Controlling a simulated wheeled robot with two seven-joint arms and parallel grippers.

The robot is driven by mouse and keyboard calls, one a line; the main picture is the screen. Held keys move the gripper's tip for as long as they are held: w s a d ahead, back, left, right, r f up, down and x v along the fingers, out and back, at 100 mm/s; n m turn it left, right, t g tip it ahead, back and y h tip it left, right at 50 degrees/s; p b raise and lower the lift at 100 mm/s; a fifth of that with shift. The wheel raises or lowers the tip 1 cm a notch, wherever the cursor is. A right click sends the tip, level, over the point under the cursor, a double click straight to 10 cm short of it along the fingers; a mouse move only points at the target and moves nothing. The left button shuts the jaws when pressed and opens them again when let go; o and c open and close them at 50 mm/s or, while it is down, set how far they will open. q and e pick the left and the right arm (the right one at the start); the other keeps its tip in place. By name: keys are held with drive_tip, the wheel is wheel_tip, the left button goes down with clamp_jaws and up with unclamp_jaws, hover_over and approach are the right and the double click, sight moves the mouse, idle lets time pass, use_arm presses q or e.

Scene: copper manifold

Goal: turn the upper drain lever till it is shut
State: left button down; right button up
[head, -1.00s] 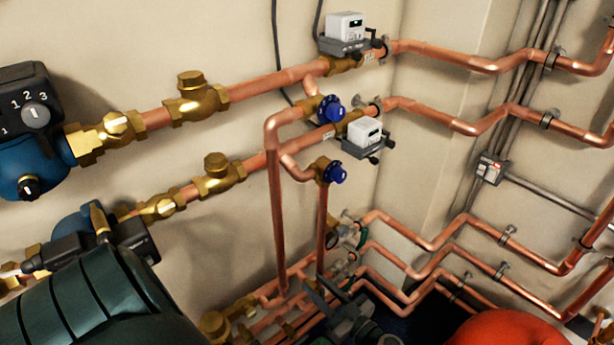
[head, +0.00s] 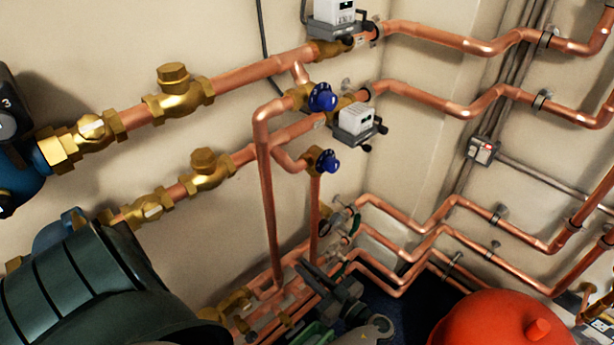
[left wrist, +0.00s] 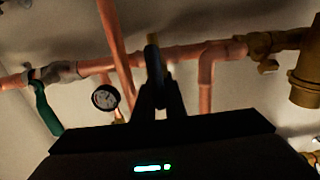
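My left gripper (head: 305,268) is dark and reaches up and left among the lower pipes. In the left wrist view a green lever (left wrist: 46,110) hangs from a valve on the left, apart from my fingers. My right gripper is out of view.
A round gauge (left wrist: 105,97) hangs left of my fingers. Vertical copper pipes (head: 268,200) stand close behind my gripper. A dark green tank (head: 80,290) fills the lower left, and a red vessel (head: 490,325) the lower right. Blue-knobbed valves (head: 322,97) sit above.

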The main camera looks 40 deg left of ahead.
use_arm(q)
drive_tip(key=shift+m, duration=0.4)
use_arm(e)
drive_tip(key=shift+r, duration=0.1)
use_arm(q)
drive_tip(key=shift+w, duration=0.1)
drive_tip(key=shift+w+f+m+b, duration=0.15)
drive_tip(key=shift+m+b, duration=0.1)
drive_tip(key=shift+m, duration=0.35)
drive_tip(key=shift+w+r+m+b, duration=0.1)
drive_tip(key=shift+m+b, duration=0.1)
drive_tip(key=shift+m, duration=0.4)
drive_tip(key=m, duration=0.4)
drive_tip(key=shift+w+f+b, duration=0.15)
drive_tip(key=shift+w+b, duration=0.15)
drive_tip(key=shift+w, duration=0.1)
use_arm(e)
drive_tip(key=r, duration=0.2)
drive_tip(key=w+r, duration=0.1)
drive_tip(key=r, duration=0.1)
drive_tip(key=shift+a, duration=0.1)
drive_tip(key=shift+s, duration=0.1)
use_arm(q)
drive_tip(key=c, duration=1.8)
unclamp_jaws()
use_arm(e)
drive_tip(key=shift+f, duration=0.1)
